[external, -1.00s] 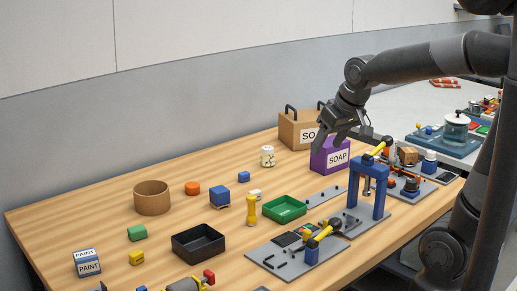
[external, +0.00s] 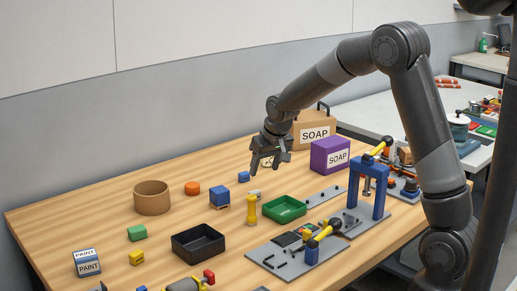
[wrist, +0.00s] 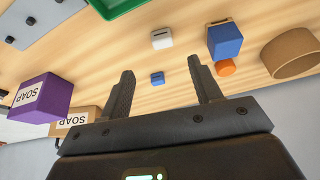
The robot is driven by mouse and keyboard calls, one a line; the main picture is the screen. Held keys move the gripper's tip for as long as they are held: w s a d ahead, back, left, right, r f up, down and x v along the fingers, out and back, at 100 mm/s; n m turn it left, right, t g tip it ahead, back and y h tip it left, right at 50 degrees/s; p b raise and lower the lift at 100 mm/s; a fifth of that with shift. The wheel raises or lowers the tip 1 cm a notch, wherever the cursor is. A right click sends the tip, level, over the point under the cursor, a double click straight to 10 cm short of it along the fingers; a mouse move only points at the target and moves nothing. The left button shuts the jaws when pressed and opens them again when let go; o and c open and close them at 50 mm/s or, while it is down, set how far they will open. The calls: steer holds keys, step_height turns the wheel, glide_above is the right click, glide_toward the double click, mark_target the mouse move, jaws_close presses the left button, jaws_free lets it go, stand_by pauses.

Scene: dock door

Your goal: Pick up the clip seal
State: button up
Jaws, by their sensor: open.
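My gripper (external: 264,166) is open and empty, above the back middle of the wooden table; its two fingers also show in the wrist view (wrist: 160,66). No label marks the clip seal, so I cannot tell for sure which small piece it is. A small blue block (external: 243,177) lies on the table left of the gripper; it appears between the fingers in the wrist view (wrist: 157,79). A small white block with a dark slot (wrist: 162,39) lies beyond it, also seen in the external view (external: 255,193). The gripper touches neither.
A purple soap box (external: 329,155) and a brown soap box (external: 314,133) stand to the right. A blue block (external: 222,190), yellow post (external: 252,208), green tray (external: 285,208) and round brown container (external: 152,198) stand around. Bare wood lies at the back left.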

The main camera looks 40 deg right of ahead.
mark_target(255, 191)
steer(key=x, duration=0.5)
steer(key=shift+w+x, duration=0.2)
steer(key=shift+x, duration=1.1)
steer(key=shift+w+x, duration=0.2)
steer(key=shift+x, duration=1.15)
steer(key=shift+s+r, duration=0.1)
steer(key=shift+r, duration=0.1)
steer(key=c, duration=1.1)
steer(key=shift+o, duration=0.2)
